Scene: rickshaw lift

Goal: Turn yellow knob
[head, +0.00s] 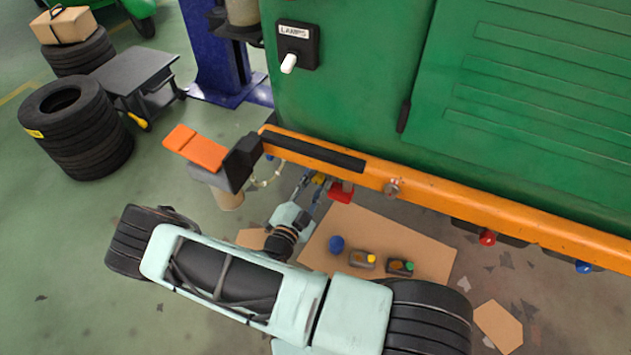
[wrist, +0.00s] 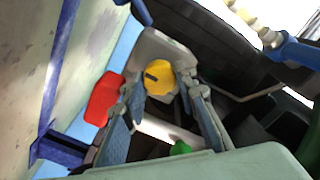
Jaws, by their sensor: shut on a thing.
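The yellow knob (wrist: 159,77) is round with a dark slot and shows in the middle of the wrist view, on a pale grey housing. My gripper (wrist: 160,92) has a finger on each side of it and is shut on it. In the head view my gripper (head: 312,188) reaches under the orange bumper bar, and only a small part of the yellow knob (head: 319,178) shows there. The exact finger contact is partly hidden by the fingers and the angle.
A red part (head: 341,193) sits right beside my gripper. The orange bar (head: 440,200) runs closely above it. A brown sheet (head: 430,248) below carries small units with another yellow knob (head: 371,259) and a green one (head: 408,266). Stacked tyres (head: 75,135) stand at left.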

